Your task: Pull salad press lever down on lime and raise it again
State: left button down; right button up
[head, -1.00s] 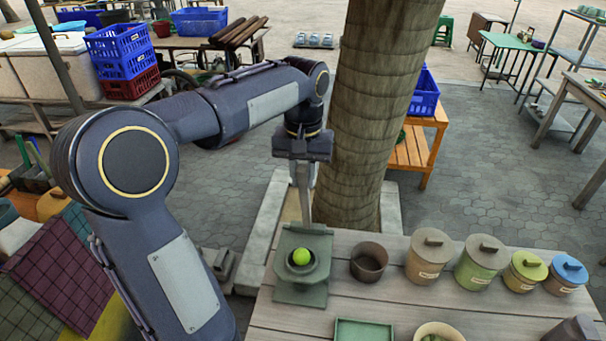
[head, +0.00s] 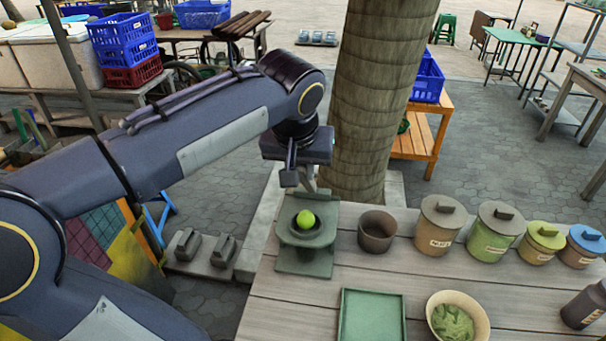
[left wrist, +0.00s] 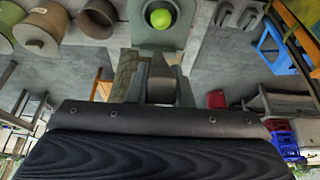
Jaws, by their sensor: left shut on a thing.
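The grey-green press (head: 305,262) stands at the left end of the wooden table, with a bright green lime (head: 304,217) in its cup. Its grey lever (head: 310,184) rises behind the cup, partly hidden by my left gripper (head: 298,178). My left gripper is shut on the lever's upper part, above and behind the lime. The left wrist view shows the lever (left wrist: 161,82) between the fingers and the lime (left wrist: 160,18) beyond, uncovered. My right gripper is not in view.
Right of the press stand a brown cup (head: 377,232) and several lidded canisters (head: 434,228). A green tray (head: 372,318) and a bowl of greens (head: 456,318) lie in front. A tree trunk (head: 375,100) rises close behind the gripper.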

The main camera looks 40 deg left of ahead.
pick_arm(q)
jog(key=s+d+f+t+y+b, duration=0.2)
jog(key=f+b, duration=0.7)
jog(key=b, duration=0.8)
jog(key=s+d+f+t+y+b, duration=0.2)
jog(key=s+f+t+b, duration=0.3)
jog(key=f+b, duration=0.5)
jog(key=shift+s+f+t+y+b, duration=0.35)
jog(key=shift+t+b, duration=0.55)
jog(key=shift+b, duration=2.5)
jog(key=shift+d, duration=0.1)
jog(key=c, duration=1.6)
grip_release()
jog(key=o, duration=0.3)
jog(key=shift+r, duration=0.1)
jog(key=shift+r, duration=0.1)
